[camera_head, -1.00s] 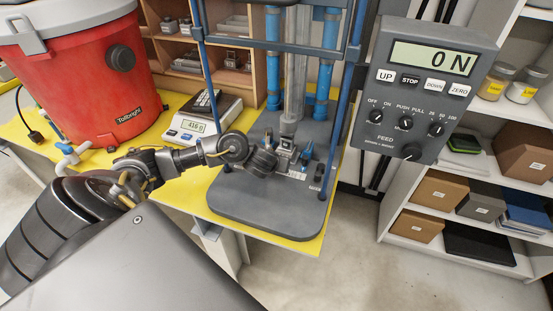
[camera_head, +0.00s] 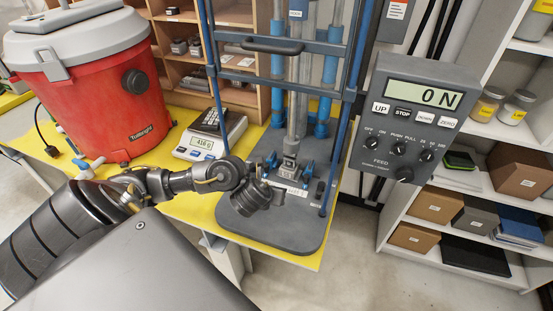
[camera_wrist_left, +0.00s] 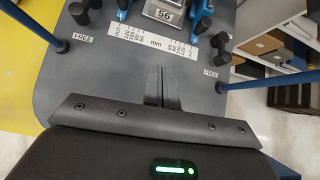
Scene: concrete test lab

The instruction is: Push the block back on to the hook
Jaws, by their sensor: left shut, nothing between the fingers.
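A small metal block (camera_head: 290,166) with a number plate sits on the test machine's grey base, below the central column. In the left wrist view the block (camera_wrist_left: 163,12), its plate reading 56, is cut by the top edge. A white mm scale strip (camera_wrist_left: 155,43) lies in front of it. My left gripper (camera_wrist_left: 162,88) is shut and empty, short of the strip and apart from the block. In the head view the left gripper (camera_head: 268,195) hangs over the base, its fingertips hard to make out. I cannot make out the hook. My right gripper is not in view.
Blue clamps (camera_head: 308,170) flank the block, and blue frame posts (camera_head: 338,150) rise at both sides. A scale (camera_head: 212,135) and red vacuum (camera_head: 105,100) stand left. A control box (camera_head: 415,115) reads 0 N. The base's front (camera_head: 285,238) is clear.

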